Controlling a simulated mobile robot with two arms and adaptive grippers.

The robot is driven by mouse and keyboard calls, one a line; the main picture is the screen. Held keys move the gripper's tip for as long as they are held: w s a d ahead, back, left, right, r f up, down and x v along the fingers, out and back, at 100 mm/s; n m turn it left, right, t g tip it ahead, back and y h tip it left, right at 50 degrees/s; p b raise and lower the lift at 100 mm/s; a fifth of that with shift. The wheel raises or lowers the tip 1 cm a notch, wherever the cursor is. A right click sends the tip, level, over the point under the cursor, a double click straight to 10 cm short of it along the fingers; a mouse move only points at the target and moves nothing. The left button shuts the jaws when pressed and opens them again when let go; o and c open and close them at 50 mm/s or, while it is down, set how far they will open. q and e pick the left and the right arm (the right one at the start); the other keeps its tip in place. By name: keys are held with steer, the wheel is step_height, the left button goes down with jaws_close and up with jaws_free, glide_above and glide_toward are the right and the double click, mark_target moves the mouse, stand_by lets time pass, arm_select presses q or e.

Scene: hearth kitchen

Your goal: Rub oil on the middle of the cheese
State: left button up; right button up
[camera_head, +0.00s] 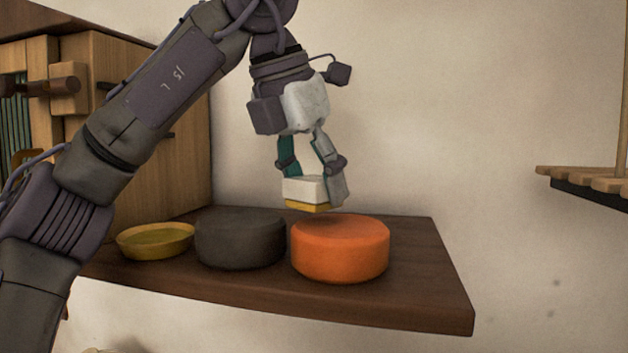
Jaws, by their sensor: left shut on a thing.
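An orange cheese wheel (340,252) stands on a dark wooden shelf (430,285). A dark grey wheel (240,242), perhaps another cheese, stands directly left of it. A yellow dish (155,241) with a greenish-yellow surface inside, which looks like oil, sits at the left. My left gripper (308,185) points down and is shut on a white block with a yellow underside (304,191), like a sponge or pad. My right gripper is not in view.
A wooden cabinet (165,150) with knobs stands behind the shelf's left end. A slatted wooden rack (590,182) juts in at the right. The shelf's right end is bare, and the wall space above it is open.

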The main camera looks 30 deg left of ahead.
arm_select(q)
steer(key=shift+f+b, duration=0.6)
steer(key=shift+f, duration=0.2)
